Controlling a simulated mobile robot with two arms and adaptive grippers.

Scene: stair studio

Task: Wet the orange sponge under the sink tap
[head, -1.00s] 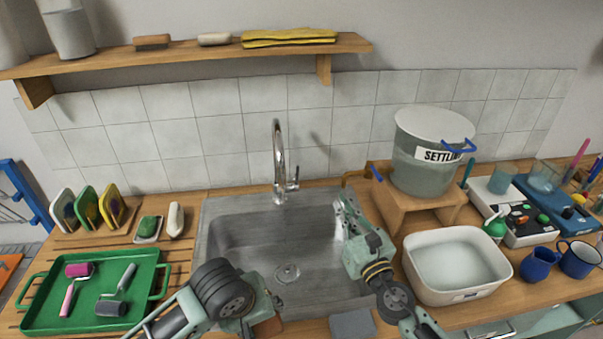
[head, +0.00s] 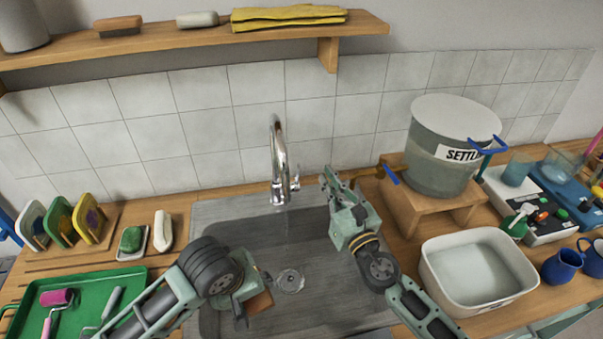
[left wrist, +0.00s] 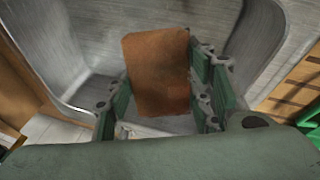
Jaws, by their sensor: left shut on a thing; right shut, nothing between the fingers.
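The orange-brown sponge (head: 259,303) is in my left gripper (head: 250,293), over the front part of the sink (head: 222,213). In the left wrist view the sponge (left wrist: 156,72) stands between the fingers (left wrist: 160,100), with the grey basin behind it. The chrome tap (head: 278,150) rises at the sink's back edge, with its side lever (head: 295,182) on the right. The sponge is in front of the tap and left of the drain (head: 289,281), not under the spout. My right gripper (head: 326,178) is shut and empty, just right of the lever, apparently apart from it. I cannot tell whether water runs.
A settling bucket (head: 440,150) on a wooden stand and a white basin (head: 476,268) are at the right. A green tray (head: 85,290) with rollers, a soap dish (head: 132,240) and a rack of pads (head: 75,222) are at the left. A shelf (head: 285,40) hangs above.

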